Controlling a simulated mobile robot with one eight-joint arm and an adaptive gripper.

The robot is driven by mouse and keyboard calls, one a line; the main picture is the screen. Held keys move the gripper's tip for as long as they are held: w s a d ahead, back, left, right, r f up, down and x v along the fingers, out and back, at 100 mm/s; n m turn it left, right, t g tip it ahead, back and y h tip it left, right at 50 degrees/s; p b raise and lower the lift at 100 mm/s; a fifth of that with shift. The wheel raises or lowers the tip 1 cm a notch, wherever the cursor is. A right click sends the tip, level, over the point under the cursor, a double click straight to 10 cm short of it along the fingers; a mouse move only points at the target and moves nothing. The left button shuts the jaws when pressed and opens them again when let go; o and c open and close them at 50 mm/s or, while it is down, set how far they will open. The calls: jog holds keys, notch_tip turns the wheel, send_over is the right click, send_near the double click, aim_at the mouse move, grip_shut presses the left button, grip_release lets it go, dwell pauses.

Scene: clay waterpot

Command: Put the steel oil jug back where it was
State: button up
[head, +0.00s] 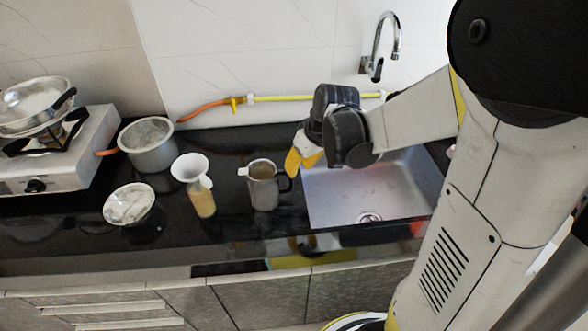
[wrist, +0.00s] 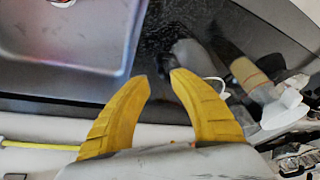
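The steel oil jug (head: 264,188) stands upright on the black counter, just left of the sink in the head view. It has a dark handle on its right side and a small spout on its left. My gripper (head: 303,163), with yellow fingers, is to the upper right of the jug, near its handle side. Contact between fingertip and jug cannot be told.
A bottle with a white funnel (head: 202,203) stands left of the jug. A bowl (head: 129,204), a pot (head: 148,146) and a stove (head: 60,155) are further left. The sink (head: 365,190) with a tap (head: 384,45) is at the right. A yellow pipe (head: 300,98) runs along the wall.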

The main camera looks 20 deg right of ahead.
jog(key=s+a+r+m+t, duration=0.1)
jog(key=s+a+r, duration=0.2)
jog(key=s+r, duration=0.3)
jog(key=s+a+r+m+t+h+p, duration=0.1)
jog(key=s+a+r+t, duration=0.1)
jog(key=s+a+r, duration=0.2)
jog(key=s+r, duration=0.2)
jog(key=s, duration=0.2)
jog(key=shift+s+r, duration=0.15)
jog(key=shift+s, duration=0.1)
